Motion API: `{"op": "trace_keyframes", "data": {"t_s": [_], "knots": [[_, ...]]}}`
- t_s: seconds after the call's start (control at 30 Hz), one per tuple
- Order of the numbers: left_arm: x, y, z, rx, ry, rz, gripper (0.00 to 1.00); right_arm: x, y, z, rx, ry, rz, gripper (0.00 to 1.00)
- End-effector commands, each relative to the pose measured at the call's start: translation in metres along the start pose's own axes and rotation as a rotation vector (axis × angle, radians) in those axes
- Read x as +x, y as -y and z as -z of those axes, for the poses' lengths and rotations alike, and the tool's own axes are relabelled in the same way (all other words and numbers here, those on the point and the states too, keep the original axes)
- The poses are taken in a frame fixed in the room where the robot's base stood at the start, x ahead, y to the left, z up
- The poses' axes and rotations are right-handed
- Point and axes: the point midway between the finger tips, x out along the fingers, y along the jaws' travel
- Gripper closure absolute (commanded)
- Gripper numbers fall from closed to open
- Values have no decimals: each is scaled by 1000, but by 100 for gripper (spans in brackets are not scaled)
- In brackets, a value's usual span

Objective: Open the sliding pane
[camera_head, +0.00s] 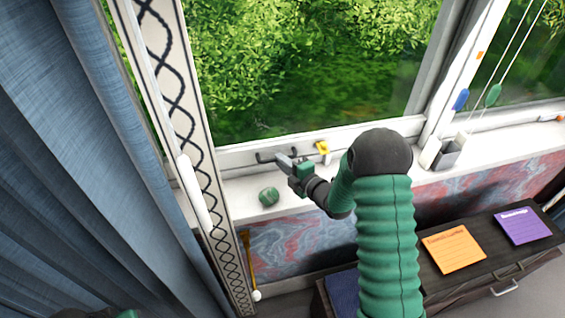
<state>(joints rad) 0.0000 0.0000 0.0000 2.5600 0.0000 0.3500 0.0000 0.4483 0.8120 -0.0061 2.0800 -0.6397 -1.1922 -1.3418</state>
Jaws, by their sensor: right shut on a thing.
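The sliding pane (300,70) is a large glass pane in a pale frame, with green foliage behind it. A dark bar handle (263,156) sits low on the frame's bottom rail. My right gripper (284,162) comes in from the lower right and is shut on the handle; its fingers hide part of the bar. A yellow latch-like piece (322,147) is on the rail just right of the gripper.
A green stone-like ball (269,196) lies on the sill below the gripper. A patterned upright strip (172,90) and blue curtain (70,150) stand at left. A grey open box (447,154) sits on the sill at right, above a dark cabinet (480,264).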

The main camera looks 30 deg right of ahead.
Motion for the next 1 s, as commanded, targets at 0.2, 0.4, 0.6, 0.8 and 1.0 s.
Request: {"op": "trace_keyframes", "data": {"t_s": [0.2,0.4,0.6,0.8,1.0], "knots": [[0,0,0,0,0,0,56,-1,4,2,2,-3,10,100],[0,0,0,0,0,0,56,-1,5,2,3,-3,11,100],[0,0,0,0,0,0,56,-1,6,2,3,-3,13,100],[0,0,0,0,0,0,56,-1,6,2,4,-3,14,100],[3,0,-1,0,0,0,56,-3,8,-4,2,-1,15,100]]}}
